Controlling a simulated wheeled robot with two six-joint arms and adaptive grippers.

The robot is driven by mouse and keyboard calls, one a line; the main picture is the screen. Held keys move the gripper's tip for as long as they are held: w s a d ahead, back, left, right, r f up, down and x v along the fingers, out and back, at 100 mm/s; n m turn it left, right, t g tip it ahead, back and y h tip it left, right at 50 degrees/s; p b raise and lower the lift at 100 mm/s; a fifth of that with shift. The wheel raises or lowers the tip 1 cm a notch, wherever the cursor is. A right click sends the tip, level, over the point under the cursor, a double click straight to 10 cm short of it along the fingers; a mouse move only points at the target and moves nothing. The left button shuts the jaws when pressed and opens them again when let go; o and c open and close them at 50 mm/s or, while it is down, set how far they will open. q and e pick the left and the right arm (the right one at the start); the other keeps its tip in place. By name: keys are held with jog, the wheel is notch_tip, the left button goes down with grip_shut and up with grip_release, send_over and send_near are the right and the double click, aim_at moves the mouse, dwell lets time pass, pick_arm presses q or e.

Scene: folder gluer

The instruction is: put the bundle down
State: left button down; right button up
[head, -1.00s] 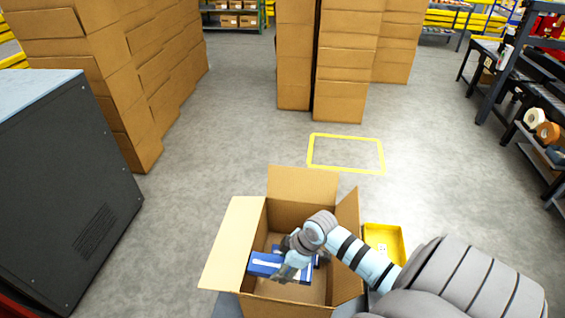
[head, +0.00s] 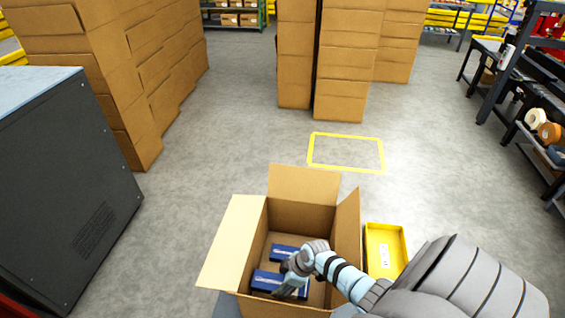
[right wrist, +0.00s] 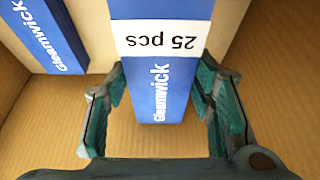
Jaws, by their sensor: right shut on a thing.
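An open cardboard box (head: 302,217) stands in front of me with its flaps out. My right gripper (head: 288,289) is down inside it, shut on a blue bundle (head: 264,280). In the right wrist view the fingers (right wrist: 165,95) are on both sides of this bundle (right wrist: 160,92), which has a white "25 pcs" band. The head view does not show clearly whether its underside touches the box floor. A second blue bundle (head: 284,251) lies in the box just behind, apart from the held one; it also shows in the right wrist view (right wrist: 48,32). My left gripper is out of view.
A yellow tray (head: 399,236) stands right of the box. A dark cabinet (head: 70,190) is at left, with stacked cartons (head: 105,75) behind it. A yellow outline (head: 346,134) marks clear floor ahead. A rack with tape rolls (head: 548,133) is at right.

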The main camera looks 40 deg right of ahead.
jog(key=shift+f+b, duration=0.4)
jog(key=shift+f, duration=0.15)
jog(key=o, duration=1.5)
jog(key=shift+r, duration=0.1)
jog(key=shift+o, duration=0.2)
jog(key=shift+r+p, duration=0.35)
jog(key=shift+p, duration=0.15)
jog(key=v, duration=1.2)
jog(key=shift+r+p, duration=0.25)
jog(key=shift+p, duration=0.15)
